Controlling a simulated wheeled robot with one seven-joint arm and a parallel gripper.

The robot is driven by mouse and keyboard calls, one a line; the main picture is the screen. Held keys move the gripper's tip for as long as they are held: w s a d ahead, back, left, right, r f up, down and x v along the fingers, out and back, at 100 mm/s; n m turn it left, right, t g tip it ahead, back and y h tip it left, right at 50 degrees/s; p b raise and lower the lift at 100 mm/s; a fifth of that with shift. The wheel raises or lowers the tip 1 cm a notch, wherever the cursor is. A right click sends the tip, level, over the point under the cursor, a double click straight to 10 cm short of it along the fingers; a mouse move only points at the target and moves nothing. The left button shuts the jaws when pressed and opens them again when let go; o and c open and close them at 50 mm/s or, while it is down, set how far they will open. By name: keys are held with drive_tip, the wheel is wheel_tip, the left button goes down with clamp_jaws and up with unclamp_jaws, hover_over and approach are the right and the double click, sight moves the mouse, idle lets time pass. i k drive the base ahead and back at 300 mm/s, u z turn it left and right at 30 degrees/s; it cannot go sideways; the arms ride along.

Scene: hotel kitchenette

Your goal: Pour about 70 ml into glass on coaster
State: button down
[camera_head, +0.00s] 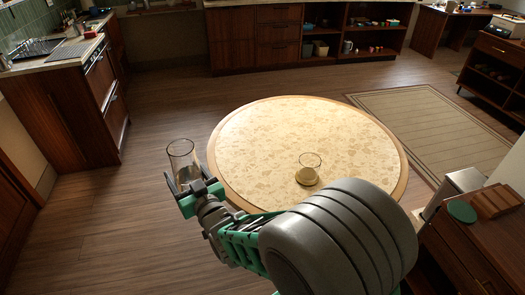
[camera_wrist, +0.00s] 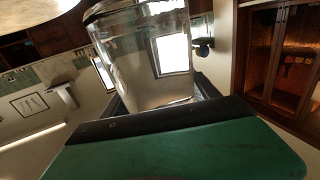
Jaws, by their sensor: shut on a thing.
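My gripper (camera_head: 187,189) is shut on a clear glass vessel (camera_head: 183,155), held nearly upright to the left of the round table and clear of it. In the wrist view the same vessel (camera_wrist: 150,55) fills the space between the fingers; how much liquid it holds is hard to tell. A second clear glass (camera_head: 311,160) stands upright on the table, toward its near side.
The round table (camera_head: 270,135) with a pale speckled top is otherwise bare. A wooden cabinet (camera_head: 480,240) with a wooden block (camera_head: 496,200) stands close at the right. A counter (camera_head: 60,50) is at the far left. Open floor (camera_head: 130,220) lies left of the table.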

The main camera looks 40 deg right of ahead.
sight(310, 163)
drive_tip(key=u, duration=0.5)
drive_tip(key=i, duration=1.2)
drive_tip(key=z, duration=0.4)
drive_tip(key=i, duration=0.85)
drive_tip(key=z, duration=0.85)
drive_tip(key=i, duration=0.3)
drive_tip(key=z, duration=0.35)
